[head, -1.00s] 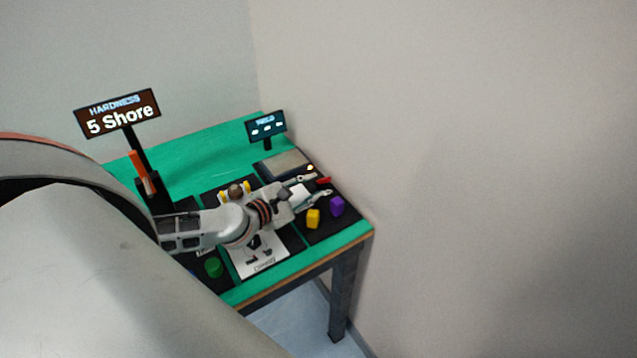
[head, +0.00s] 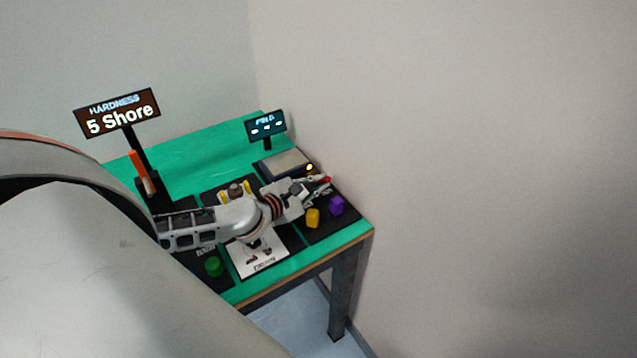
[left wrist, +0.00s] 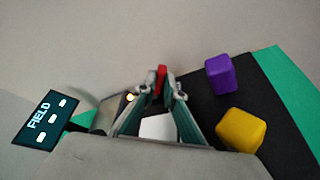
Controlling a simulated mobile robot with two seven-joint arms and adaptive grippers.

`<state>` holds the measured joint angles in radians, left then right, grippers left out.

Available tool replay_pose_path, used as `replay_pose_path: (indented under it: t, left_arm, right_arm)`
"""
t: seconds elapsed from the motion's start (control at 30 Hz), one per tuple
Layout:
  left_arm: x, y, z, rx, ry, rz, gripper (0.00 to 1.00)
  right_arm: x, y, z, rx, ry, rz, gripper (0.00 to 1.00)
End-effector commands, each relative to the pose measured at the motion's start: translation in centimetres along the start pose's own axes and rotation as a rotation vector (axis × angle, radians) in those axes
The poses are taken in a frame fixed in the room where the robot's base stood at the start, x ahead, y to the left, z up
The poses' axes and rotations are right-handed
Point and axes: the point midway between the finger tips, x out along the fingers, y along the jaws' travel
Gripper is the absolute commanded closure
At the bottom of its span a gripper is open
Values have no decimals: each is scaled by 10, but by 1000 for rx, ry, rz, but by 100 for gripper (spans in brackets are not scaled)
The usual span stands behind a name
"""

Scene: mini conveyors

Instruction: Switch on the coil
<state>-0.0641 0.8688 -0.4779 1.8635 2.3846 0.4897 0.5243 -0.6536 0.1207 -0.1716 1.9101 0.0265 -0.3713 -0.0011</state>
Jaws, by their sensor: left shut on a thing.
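My left gripper (head: 324,184) is over the right part of the table, its fingers closed in on a small red piece. The red piece (left wrist: 161,78) stands between the fingertips in the left wrist view; it also shows at the fingertips in the head view (head: 326,179). A flat dark box with a grey top (head: 287,163), perhaps the coil, lies behind the gripper. A small glowing lamp (head: 310,167) is at its right end, also in the left wrist view (left wrist: 130,97). The FIELD display (head: 266,126) shows dashes. My right gripper is not in view.
A yellow block (head: 313,218) and a purple block (head: 337,206) stand on the black mat close to the gripper. A white object (left wrist: 158,127) shows between the fingers. A HARDNESS sign (head: 118,112) reads 5 Shore. The wall is close on the right.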

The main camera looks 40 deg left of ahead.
Motion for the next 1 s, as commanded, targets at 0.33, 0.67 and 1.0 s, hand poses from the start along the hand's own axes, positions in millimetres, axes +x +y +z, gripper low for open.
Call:
replay_pose_path:
  t: [0.33, 0.67, 1.0]
  left_arm:
    - [0, -7, 0, 108, 0, 44, 100]
    - [0, -7, 0, 111, 0, 44, 74]
    - [-1, -7, 0, 109, 0, 45, 74]
  right_arm:
    - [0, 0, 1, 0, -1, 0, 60]
    - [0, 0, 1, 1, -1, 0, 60]
    - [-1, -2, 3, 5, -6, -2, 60]
